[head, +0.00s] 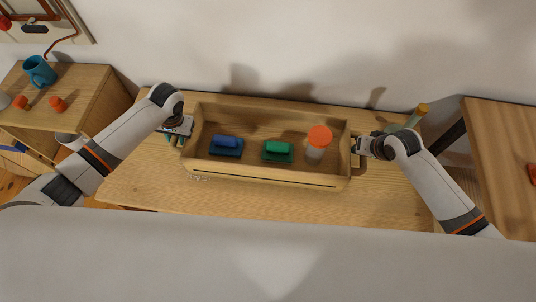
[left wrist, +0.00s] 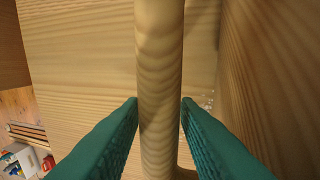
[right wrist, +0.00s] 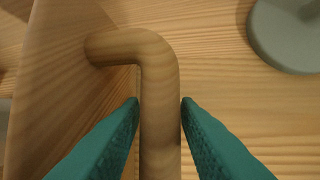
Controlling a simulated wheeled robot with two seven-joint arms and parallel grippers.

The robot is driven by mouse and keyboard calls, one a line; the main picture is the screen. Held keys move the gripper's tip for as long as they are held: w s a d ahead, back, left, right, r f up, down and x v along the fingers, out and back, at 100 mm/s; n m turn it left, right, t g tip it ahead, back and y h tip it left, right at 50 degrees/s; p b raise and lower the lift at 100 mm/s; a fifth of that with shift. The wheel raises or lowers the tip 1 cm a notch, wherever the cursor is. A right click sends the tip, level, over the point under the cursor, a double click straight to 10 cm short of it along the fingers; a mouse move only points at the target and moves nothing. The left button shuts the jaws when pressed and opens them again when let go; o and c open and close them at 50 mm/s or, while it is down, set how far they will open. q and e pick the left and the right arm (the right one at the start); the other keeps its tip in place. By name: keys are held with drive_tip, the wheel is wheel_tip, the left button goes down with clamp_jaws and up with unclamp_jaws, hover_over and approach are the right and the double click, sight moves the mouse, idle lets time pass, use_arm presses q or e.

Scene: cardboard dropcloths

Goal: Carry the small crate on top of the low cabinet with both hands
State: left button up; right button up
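The small wooden crate (head: 265,177) is at the low cabinet's top (head: 270,203) in the head view and looks level. I cannot tell whether its bottom touches the cabinet. It holds a blue object (head: 225,142), a green object (head: 277,149) and an orange-capped jar (head: 318,143). My left gripper (head: 184,141) is at the crate's left end; in the left wrist view its teal fingers press both sides of the round handle bar (left wrist: 160,50). My right gripper (head: 360,146) is at the right end, its fingers closed against the other handle (right wrist: 158,75).
A side cabinet (head: 90,85) with a blue mug (head: 39,70) and orange pieces stands left. A wooden table (head: 505,150) stands right. The cabinet top is bare in front of the crate.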

use_arm(q)
drive_tip(key=shift+o, duration=0.9)
drive_tip(key=shift+r, duration=0.1)
use_arm(e)
drive_tip(key=shift+o, duration=0.9)
drive_tip(key=shift+r, duration=0.1)
drive_tip(key=shift+r, duration=0.1)
use_arm(q)
wheel_tip(320, 180, up, 12)
drive_tip(key=d, duration=0.2)
drive_tip(key=shift+d, duration=0.2)
use_arm(e)
drive_tip(key=v, duration=1.2)
use_arm(q)
drive_tip(key=shift+s, duration=0.15)
use_arm(e)
drive_tip(key=shift+d, duration=0.1)
